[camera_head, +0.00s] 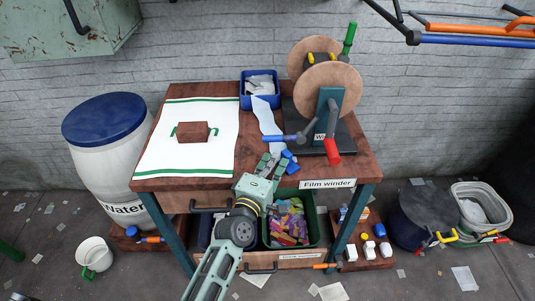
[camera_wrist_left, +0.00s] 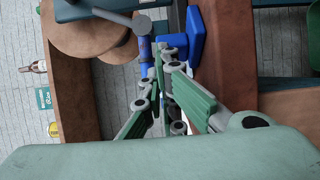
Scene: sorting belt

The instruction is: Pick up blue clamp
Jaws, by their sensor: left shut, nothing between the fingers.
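A blue item (camera_head: 290,161), which looks like the blue clamp, lies near the front edge of the wooden table (camera_head: 258,93). It also shows in the left wrist view as blocky blue parts (camera_wrist_left: 196,38), just beyond the fingers. My left gripper (camera_head: 268,162) is over the front of the table, immediately left of this blue item. It is shut and empty; in the left wrist view its green fingers (camera_wrist_left: 163,72) hide part of the blue item. I cannot tell whether they touch it. My right gripper is not in view.
A blue-handled tool (camera_head: 280,138) lies just behind the gripper. The film winder (camera_head: 329,92) stands at the table's right. A white sheet (camera_head: 213,125) with a brown block (camera_head: 193,132) lies at left. A bin of colourful pieces (camera_head: 317,229) is below the front edge.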

